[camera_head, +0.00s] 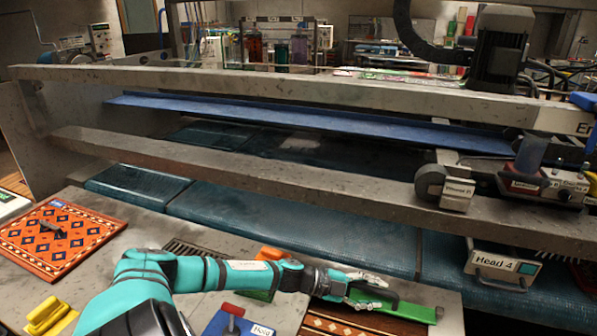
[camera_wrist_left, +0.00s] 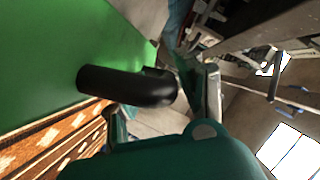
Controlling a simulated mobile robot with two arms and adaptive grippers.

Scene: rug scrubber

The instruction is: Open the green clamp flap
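The green clamp flap (camera_head: 412,312) lies low at the front, above the edge of a patterned rug, with a dark curved handle (camera_head: 385,296) at its left part. In the left wrist view the green flap (camera_wrist_left: 50,50) fills the upper left, and its black handle (camera_wrist_left: 125,86) sticks out toward the middle. My left gripper (camera_head: 366,290) is at the handle, with its fingers apart. In the wrist view one grey finger (camera_wrist_left: 212,92) stands right of the handle with a visible gap; the other is partly hidden. My right gripper is not in view.
An orange patterned rug (camera_head: 62,236) lies at left. Grey beams (camera_head: 300,176) cross behind my arm. The Head 4 block (camera_head: 503,266) is at right.

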